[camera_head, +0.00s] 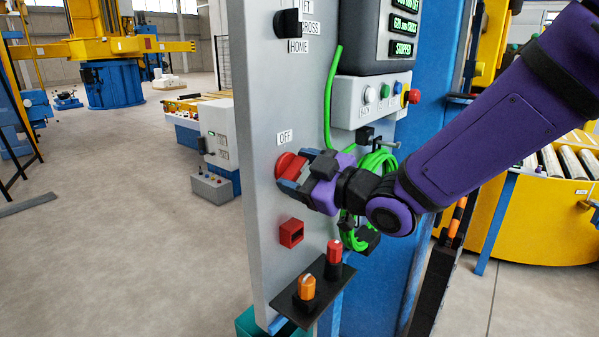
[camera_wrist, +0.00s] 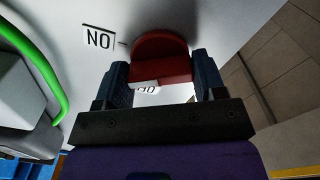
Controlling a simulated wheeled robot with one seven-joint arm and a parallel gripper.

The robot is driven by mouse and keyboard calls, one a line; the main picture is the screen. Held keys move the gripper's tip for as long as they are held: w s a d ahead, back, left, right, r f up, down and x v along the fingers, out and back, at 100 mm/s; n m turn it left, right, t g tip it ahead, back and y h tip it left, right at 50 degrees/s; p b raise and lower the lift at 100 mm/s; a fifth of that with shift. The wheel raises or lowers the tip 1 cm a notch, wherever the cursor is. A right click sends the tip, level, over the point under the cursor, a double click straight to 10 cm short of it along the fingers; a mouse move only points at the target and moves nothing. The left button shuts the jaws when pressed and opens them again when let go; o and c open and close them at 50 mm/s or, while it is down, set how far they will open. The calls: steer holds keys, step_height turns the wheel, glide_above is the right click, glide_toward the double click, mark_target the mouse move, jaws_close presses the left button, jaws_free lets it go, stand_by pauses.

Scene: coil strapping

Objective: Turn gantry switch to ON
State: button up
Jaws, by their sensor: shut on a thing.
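The red switch knob (camera_head: 287,164) sits on the grey panel (camera_head: 262,225), below an OFF label (camera_head: 285,138). In the wrist view the red knob (camera_wrist: 161,58) lies between my two blue fingers. My gripper (camera_head: 299,176) is shut on this knob, and its fingers hide part of it in the head view. An ON label (camera_wrist: 98,39) shows upside down left of the knob in the wrist view. A second label (camera_wrist: 146,88), partly covered, shows between the fingers.
A black selector (camera_head: 288,22) with a HOME label is higher on the panel. A button box (camera_head: 370,98) and green cable (camera_head: 331,105) are to the right. A red socket (camera_head: 291,232) and a black shelf (camera_head: 318,290) with orange and red knobs are below.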

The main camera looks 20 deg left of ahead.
steer(key=m, duration=0.6)
steer(key=shift+f, duration=0.1)
stand_by(0.5)
steer(key=o, duration=0.9)
steer(key=v, duration=1.1)
steer(key=shift+w, duration=0.1)
